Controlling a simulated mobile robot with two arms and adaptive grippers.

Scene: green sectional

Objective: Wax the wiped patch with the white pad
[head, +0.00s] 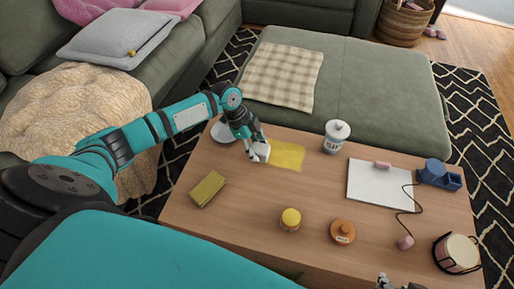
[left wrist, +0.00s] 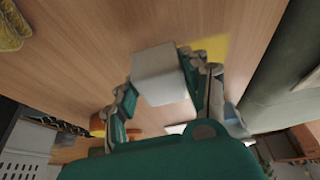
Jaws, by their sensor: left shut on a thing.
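My left gripper (head: 253,144) is shut on the white pad (head: 261,152). In the left wrist view the pad (left wrist: 160,70) shows as a pale block between the two fingers. In the head view the pad is at the left edge of the yellow patch (head: 289,155) on the wooden table. Whether the pad touches the tabletop is hard to tell. The patch also shows behind the fingers in the left wrist view (left wrist: 214,45). An orange-brown labelled jar (head: 343,232) stands near the table's front. My right gripper (head: 392,284) only just shows at the bottom edge; its fingers are unclear.
On the table (head: 250,205) are a white dish (head: 222,132), a yellow block (head: 207,189), a yellow-lidded jar (head: 290,219), a white canister (head: 336,136), a white board (head: 375,192), a corded pink item (head: 405,243), a blue holder (head: 437,174) and a drum-like pot (head: 457,254).

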